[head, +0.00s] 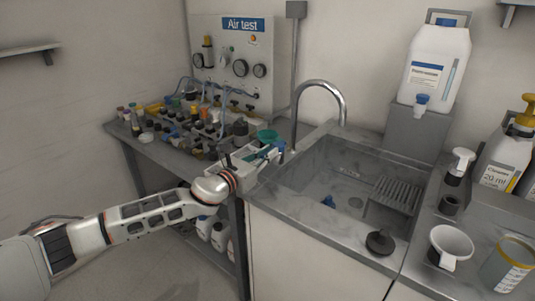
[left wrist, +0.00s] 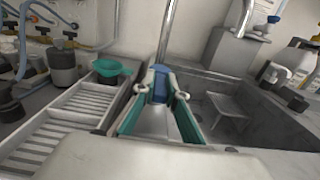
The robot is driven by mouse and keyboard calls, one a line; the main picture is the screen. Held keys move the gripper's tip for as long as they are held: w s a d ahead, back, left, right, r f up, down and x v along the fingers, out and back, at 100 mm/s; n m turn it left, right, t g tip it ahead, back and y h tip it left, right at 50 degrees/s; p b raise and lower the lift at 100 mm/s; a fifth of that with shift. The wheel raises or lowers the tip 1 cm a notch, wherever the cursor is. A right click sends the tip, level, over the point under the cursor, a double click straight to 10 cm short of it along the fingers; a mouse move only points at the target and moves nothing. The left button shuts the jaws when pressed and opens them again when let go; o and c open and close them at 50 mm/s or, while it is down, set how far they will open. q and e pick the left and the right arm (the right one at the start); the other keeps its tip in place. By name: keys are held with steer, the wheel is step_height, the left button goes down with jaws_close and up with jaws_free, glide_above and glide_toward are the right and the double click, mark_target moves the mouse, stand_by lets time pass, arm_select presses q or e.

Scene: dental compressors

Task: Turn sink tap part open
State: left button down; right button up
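The sink tap (head: 320,88) is a curved steel spout behind the back left of the grey sink; its upright pipe shows in the left wrist view (left wrist: 166,35). A small blue part (head: 279,146), which looks like the tap's handle, is near the foot of the pipe. My left gripper (head: 271,153) is beside it at the sink's left edge. In the left wrist view its teal-lined fingers (left wrist: 160,98) are spread, with the blue part (left wrist: 160,72) between or just beyond the fingertips. I cannot tell whether they touch it. My right gripper is not in view.
The sink basin (head: 305,185) holds a rack (head: 393,195) and a small blue item (head: 328,202). A teal funnel (head: 267,135) stands close to my left gripper. A white canister (head: 436,62) stands behind the sink.

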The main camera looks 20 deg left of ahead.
mark_target(279, 149)
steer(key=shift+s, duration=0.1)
